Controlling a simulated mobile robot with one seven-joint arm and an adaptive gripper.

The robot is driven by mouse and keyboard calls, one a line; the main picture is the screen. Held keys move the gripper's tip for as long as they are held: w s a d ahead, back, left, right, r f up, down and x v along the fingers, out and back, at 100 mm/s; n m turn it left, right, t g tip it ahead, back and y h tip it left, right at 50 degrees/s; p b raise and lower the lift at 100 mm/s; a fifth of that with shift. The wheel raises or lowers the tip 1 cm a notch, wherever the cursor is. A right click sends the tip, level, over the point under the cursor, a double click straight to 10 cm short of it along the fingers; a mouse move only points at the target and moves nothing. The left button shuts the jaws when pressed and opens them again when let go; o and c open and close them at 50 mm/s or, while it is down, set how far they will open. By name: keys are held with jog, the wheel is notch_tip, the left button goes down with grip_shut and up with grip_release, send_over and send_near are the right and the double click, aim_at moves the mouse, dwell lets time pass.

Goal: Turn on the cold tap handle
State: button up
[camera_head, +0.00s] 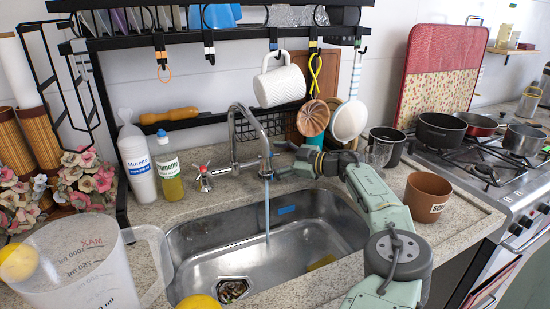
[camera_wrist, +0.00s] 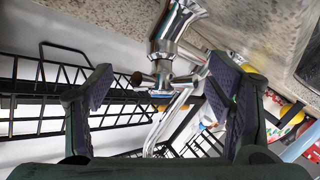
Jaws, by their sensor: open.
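The chrome tap (camera_head: 240,135) stands behind the sink, its curved spout over the basin. A handle with red marks (camera_head: 203,178) is on its left. The cold tap handle is on the right side, mostly hidden by my gripper in the head view. In the wrist view, a chrome cross handle with a bit of blue (camera_wrist: 152,79) lies between my fingers. My gripper (camera_head: 280,160) is at the tap's right side; in the wrist view (camera_wrist: 158,90) its fingers are spread apart, with no clear contact on the handle. A thin blue stream (camera_head: 267,212), looking like water, falls below the spout.
The steel sink (camera_head: 190,245) lies in front of the tap. Bottles (camera_head: 137,165) stand left of it. A mug (camera_head: 280,80) and ladles hang above from the black rack (camera_head: 200,36). A brown pot (camera_head: 427,197) stands right of my arm, near the stove.

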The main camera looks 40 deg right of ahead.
jog(key=v, duration=1.2)
dwell(0.4)
